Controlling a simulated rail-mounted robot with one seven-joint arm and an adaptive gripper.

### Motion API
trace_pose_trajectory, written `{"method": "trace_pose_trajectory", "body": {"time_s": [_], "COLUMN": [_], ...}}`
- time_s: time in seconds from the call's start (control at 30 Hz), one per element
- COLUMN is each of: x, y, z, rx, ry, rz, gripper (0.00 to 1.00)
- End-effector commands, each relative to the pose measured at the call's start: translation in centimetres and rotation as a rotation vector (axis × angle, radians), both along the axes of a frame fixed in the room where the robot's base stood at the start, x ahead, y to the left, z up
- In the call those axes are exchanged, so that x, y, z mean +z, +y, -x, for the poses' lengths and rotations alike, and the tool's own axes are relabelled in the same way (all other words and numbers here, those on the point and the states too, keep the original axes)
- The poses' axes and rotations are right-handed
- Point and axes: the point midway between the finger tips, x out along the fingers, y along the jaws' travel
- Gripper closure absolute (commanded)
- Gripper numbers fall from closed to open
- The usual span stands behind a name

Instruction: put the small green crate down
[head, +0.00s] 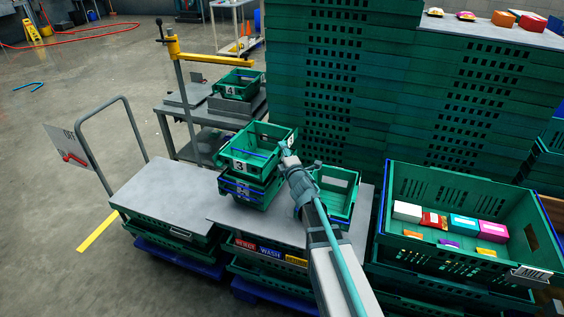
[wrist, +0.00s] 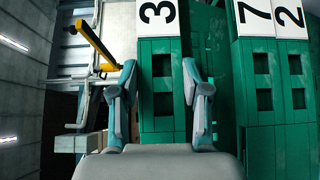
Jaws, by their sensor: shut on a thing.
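The small green crate marked 3 (head: 239,166) is in my gripper (head: 286,156), which grips its right-hand wall. In the wrist view my gripper (wrist: 160,105) has one finger on each side of the wall marked 3 (wrist: 158,60). Below it is a stack of small green crates (head: 243,196); in the wrist view their labels read 7 (wrist: 255,12) and 2 (wrist: 289,14). The wrist view shows a gap between the held crate and this stack, so it appears to hang just above it. The far fingertip is hard to see in the head view.
Another small green crate (head: 350,211) stands right of the stack on the grey tabletop (head: 222,211). A large green crate (head: 399,239) with several packages is at the right. Tall crate stacks (head: 340,100) rise behind. A crate marked 4 (head: 229,94) sits farther back. The left grey top (head: 160,190) is clear.

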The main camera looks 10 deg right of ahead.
Motion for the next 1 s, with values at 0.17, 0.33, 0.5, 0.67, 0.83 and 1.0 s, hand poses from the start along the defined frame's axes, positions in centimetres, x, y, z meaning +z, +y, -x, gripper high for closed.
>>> {"method": "trace_pose_trajectory", "body": {"time_s": [0.17,0.33,0.5,0.67,0.83,1.0], "x": [-2.3,-2.6,-2.6,-3.1,-3.5,-3.9], "y": [0.0,0.0,0.0,0.0,0.0,0.0], "z": [0.0,0.0,0.0,0.0,0.0,0.0], "rx": [0.002,0.001,0.001,0.001,0.001,0.001], "ry": [0.0,-0.002,-0.002,-0.002,-0.002,-0.002], "rz": [-0.002,-0.001,-0.001,-0.001,-0.001,-0.001], "gripper": [1.0,1.0,1.0,1.0,1.0,1.0]}}
